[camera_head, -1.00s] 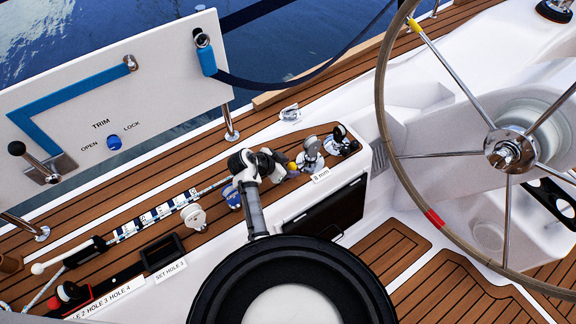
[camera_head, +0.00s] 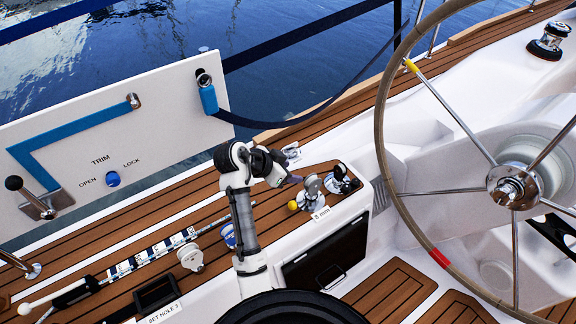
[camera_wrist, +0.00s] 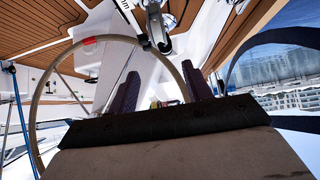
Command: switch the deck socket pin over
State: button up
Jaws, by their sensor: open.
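My gripper (camera_head: 290,180) is above the deck edge, just left of a metal deck fitting (camera_head: 312,188) with a yellow knob (camera_head: 293,205) at its left foot. A small label reading 8 mm (camera_head: 321,214) is in front of it. I cannot tell for sure which part is the socket pin. In the wrist view my gripper (camera_wrist: 160,88) is open, with its two dark fingers apart and nothing clearly held between them. A metal fitting (camera_wrist: 156,28) shows beyond them at the top.
A second dark-topped fitting (camera_head: 341,178) stands close to the right. The large steering wheel (camera_head: 378,120) is further right. A white trim panel (camera_head: 80,160) with a lever stands at left. A white knob (camera_head: 190,257) and a blue one (camera_head: 229,236) are on the deck left of my arm.

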notch_tip(320, 180, up, 2)
jog(key=shift+r, duration=0.2)
dwell(0.4)
